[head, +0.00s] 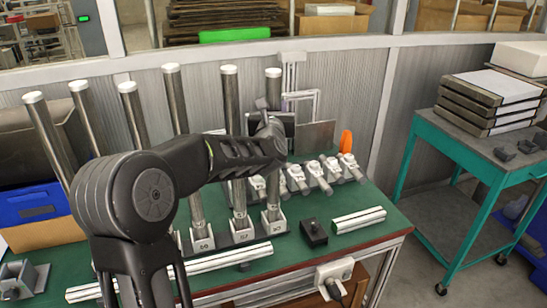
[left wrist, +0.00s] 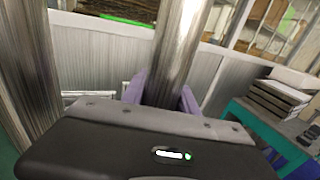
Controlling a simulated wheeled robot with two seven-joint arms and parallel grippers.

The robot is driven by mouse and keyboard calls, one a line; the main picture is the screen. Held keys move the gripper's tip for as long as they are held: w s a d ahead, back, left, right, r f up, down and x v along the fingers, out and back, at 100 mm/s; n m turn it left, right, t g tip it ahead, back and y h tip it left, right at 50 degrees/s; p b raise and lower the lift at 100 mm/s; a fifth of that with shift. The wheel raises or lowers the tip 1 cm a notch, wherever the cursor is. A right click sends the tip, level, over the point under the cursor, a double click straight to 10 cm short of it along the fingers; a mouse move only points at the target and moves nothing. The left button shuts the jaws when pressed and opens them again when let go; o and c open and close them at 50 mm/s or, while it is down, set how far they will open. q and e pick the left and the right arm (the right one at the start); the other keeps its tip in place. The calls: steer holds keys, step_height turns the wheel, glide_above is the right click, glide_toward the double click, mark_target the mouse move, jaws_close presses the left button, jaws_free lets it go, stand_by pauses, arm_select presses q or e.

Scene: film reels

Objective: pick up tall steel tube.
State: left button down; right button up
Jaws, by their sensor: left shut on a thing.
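Several tall steel tubes with white caps stand upright on the green bench. The rightmost tall steel tube (head: 273,88) has its lower part in a white holder (head: 273,224). My left gripper (head: 270,112) is shut on this tube at its upper part. In the left wrist view the held tube (left wrist: 181,45) rises between the purple fingers of my left gripper (left wrist: 160,95). My left arm hides part of the tube's middle in the head view. Another steel tube (head: 231,100) stands close on its left. My right gripper is not in view.
The green bench (head: 360,196) also bears a row of small grey clamps (head: 318,176), a black box (head: 313,233), and white rails (head: 358,219). A teal cart (head: 455,150) with stacked cases is on the right, across open floor.

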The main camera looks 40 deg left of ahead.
mark_target(275, 71)
arm_select(q)
steer(key=shift+r, duration=0.15)
step_height(275, 71, up, 10)
steer(key=shift+f, duration=0.1)
stand_by(0.4)
steer(key=shift+d, duration=0.1)
stand_by(0.5)
